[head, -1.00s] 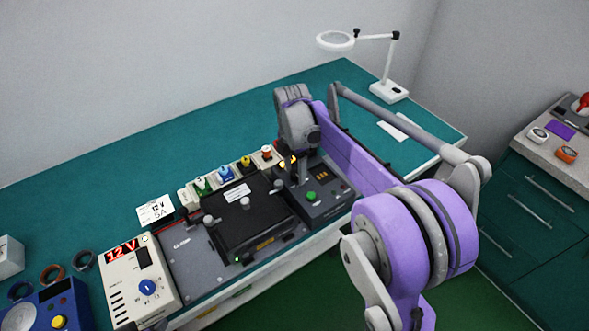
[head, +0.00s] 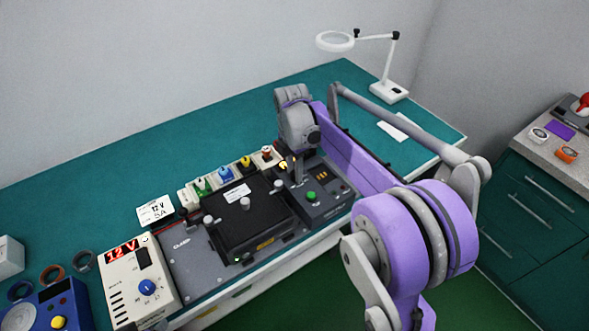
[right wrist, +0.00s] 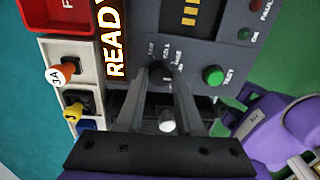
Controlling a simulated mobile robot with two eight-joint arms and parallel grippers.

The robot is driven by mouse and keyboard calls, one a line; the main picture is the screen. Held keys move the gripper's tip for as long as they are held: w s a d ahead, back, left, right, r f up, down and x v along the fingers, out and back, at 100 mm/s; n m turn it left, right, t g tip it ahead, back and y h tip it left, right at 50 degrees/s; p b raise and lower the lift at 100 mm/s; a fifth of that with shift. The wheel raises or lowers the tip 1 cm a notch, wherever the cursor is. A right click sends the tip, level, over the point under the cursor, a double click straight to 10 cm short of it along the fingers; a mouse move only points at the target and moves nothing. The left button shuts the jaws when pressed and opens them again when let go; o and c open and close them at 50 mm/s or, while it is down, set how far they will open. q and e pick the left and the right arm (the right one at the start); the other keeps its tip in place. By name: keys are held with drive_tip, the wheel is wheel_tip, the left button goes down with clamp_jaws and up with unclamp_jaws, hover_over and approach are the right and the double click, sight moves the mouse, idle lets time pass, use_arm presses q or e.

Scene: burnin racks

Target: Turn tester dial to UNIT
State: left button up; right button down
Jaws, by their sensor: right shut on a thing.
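The tester is a dark grey box (head: 325,207) with a green button (head: 311,196) at the right end of the bench equipment. In the right wrist view its face (right wrist: 203,50) shows a lit READY display (right wrist: 116,40), yellow bars and the green button (right wrist: 213,75). My right gripper (head: 297,181) reaches down onto the tester. In the right wrist view its fingers (right wrist: 160,78) are shut on the small dark dial (right wrist: 159,70). Small labels surround the dial; the fingers partly cover it, and I cannot tell which label it points to. My left gripper is not in view.
A black clamp fixture (head: 246,222) stands left of the tester, with a row of coloured plugs (head: 225,174) behind it. A white supply (head: 136,283) reads 12 V. A magnifier lamp (head: 388,90) stands at the back. The rear of the green bench is clear.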

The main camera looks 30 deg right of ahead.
drive_tip(key=m, duration=0.4)
drive_tip(key=shift+m+b, duration=0.3)
drive_tip(key=shift+m, duration=1.3)
drive_tip(key=shift+d+m, duration=0.1)
drive_tip(key=shift+m, duration=0.2)
drive_tip(key=c, duration=0.5)
unclamp_jaws()
drive_tip(key=shift+c, duration=0.2)
drive_tip(key=shift+r, duration=0.1)
wheel_tip(320, 180, up, 11)
drive_tip(key=shift+w+f+p, duration=0.2)
drive_tip(key=shift+p, duration=0.15)
drive_tip(key=shift+d, duration=0.1)
